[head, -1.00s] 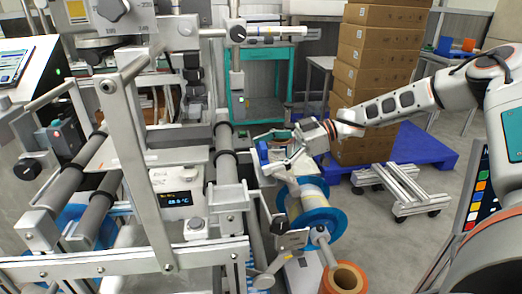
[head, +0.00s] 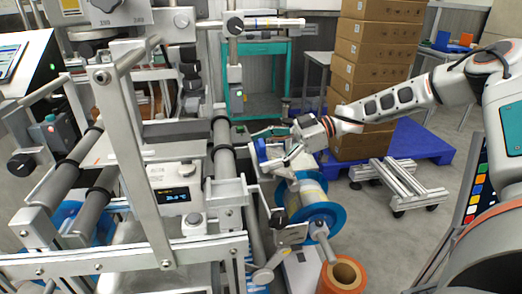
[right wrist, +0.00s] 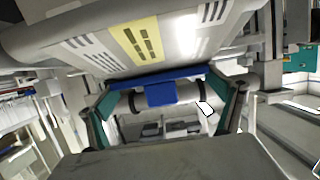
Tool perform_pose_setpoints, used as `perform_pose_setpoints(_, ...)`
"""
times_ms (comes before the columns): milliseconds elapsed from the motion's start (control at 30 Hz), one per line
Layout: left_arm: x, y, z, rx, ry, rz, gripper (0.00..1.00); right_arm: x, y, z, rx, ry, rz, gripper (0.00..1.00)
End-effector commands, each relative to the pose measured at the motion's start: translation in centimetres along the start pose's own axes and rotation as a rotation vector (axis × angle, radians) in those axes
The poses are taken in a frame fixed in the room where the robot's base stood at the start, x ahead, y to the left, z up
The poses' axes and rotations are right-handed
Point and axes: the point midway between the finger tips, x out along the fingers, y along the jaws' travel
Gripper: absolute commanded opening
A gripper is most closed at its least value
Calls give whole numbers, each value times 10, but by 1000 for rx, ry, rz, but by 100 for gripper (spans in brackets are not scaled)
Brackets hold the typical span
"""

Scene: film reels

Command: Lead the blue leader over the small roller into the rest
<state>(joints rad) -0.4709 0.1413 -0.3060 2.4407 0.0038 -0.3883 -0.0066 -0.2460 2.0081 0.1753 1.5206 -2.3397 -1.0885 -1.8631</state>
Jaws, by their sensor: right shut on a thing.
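The leader shows only as a small blue patch in the head view (head: 262,151). A pale cylinder with dark rings (right wrist: 186,104) shows behind the leader. I cannot tell which part is the rest. My left gripper is not in view.
The machine frame with uprights and rollers fills the left, with a white display box (head: 175,196) in its middle. An orange roll (head: 342,276) stands below the reel.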

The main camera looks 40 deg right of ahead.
Motion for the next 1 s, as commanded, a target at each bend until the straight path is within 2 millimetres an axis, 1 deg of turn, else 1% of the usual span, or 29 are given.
perform_pose_setpoints(267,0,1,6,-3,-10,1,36,2,0,5,2,0,0,67)
perform_pose_setpoints(1000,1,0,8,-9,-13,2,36,5,0,17,2,-1,0,67)
